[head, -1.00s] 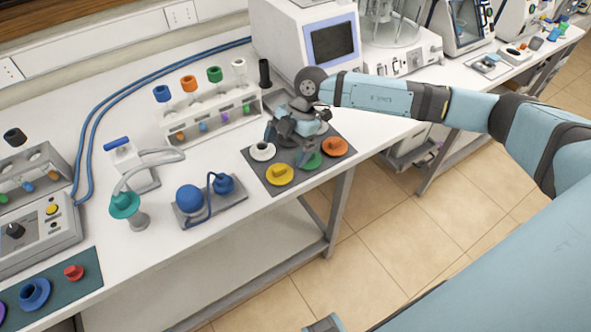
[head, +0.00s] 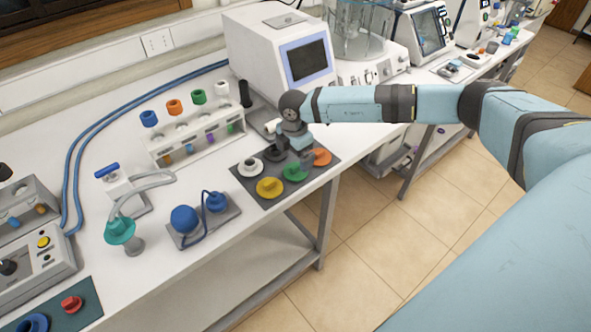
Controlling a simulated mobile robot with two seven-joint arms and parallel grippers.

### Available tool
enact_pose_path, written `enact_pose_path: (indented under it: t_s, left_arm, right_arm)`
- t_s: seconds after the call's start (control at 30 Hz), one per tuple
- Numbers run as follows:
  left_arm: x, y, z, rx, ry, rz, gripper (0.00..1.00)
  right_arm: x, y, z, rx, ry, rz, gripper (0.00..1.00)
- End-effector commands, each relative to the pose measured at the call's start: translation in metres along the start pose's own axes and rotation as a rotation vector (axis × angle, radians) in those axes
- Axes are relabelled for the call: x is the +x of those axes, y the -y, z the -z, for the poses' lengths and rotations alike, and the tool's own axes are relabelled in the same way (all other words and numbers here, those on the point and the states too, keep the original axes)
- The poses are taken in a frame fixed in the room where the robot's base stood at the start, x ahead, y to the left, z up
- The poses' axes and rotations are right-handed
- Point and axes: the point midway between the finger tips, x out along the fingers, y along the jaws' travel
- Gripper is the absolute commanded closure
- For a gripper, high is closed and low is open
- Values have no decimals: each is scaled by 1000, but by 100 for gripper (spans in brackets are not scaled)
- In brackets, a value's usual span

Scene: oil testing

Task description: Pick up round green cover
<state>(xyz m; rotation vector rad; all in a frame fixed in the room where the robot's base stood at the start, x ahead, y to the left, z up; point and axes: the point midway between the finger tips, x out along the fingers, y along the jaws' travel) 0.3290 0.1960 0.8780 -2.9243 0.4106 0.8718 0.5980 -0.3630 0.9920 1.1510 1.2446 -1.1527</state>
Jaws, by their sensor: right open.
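The round green cover (head: 295,173) lies on a dark mat (head: 314,171) near the table's front edge, between a yellow cover (head: 269,187) and an orange cover (head: 321,157). A white cover (head: 250,167) lies at the mat's left. My right gripper (head: 293,161) points down over the back of the mat, open, with its fingers close to the green cover. I cannot tell whether they touch it. The gripper hides the back part of the mat. My left gripper is not in view.
A rack with coloured caps (head: 207,138) stands behind and left of the mat. A white instrument with a screen (head: 278,55) stands behind. A blue pump-like device (head: 184,219) is left of the mat. The floor in front is free.

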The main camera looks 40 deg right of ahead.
Motion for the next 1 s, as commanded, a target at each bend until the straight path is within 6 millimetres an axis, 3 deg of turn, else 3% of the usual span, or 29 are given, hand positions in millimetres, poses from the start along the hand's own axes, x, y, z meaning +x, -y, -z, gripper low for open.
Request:
enact_pose_path:
  t_s: [0.17, 0.4, 0.7, 0.77, 0.9, 1.0]
  left_arm:
    - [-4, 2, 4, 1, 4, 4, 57]
    - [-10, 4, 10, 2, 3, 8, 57]
    - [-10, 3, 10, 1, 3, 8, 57]
    - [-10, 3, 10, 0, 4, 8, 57]
    - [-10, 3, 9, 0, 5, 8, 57]
    - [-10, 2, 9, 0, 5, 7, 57]
  right_arm:
    - [14, 1, 2, -1, 1, 2, 0]
    - [48, 1, 4, -1, 0, 0, 0]
    - [55, 1, 4, -1, 0, 0, 0]
    - [55, 1, 4, -1, 0, 0, 12]
    - [55, 1, 4, -1, 0, 0, 44]
    - [54, 1, 4, -1, -1, -1, 45]
